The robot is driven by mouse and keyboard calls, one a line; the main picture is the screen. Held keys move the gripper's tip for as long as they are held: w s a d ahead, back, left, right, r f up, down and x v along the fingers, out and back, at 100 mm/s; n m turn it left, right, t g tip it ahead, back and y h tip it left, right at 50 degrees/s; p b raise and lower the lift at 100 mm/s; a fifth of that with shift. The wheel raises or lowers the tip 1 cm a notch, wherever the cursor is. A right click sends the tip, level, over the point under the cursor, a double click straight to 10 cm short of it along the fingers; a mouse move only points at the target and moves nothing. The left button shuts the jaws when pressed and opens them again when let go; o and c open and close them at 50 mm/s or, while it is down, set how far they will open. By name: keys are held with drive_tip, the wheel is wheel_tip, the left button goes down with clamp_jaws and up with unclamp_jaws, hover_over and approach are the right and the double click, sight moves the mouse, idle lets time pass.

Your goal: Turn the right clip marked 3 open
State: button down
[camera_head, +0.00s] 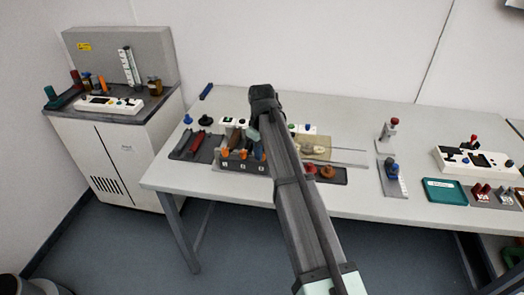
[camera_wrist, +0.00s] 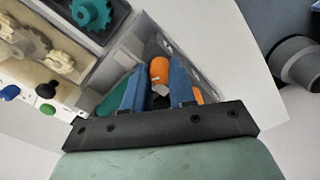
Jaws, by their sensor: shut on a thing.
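The grey clip block (camera_head: 241,168) stands on the table, with small white labels on its front and orange clips on top. The rightmost orange clip (camera_head: 261,155) shows beside my dark arm. In the wrist view, my gripper (camera_wrist: 158,80) has its two blue fingers on either side of an orange clip (camera_wrist: 159,68), shut on it. I cannot read a number on this clip there. Another orange part (camera_wrist: 198,96) shows beyond the right finger. In the head view, my arm hides most of the gripper and its fingertips.
A grey tray with a red part (camera_head: 196,142) lies left of the block. A dark tray with round brown parts (camera_head: 327,173) lies to its right. The wrist view shows a teal gear (camera_wrist: 91,12) and a white panel with blue and black knobs (camera_wrist: 40,98) close by at left.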

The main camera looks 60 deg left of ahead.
drive_tip(key=m, duration=1.2)
drive_tip(key=shift+m, duration=0.3)
idle(0.4)
drive_tip(key=c, duration=0.9)
unclamp_jaws()
wheel_tip(320, 180, up, 14)
drive_tip(key=shift+f, duration=0.1)
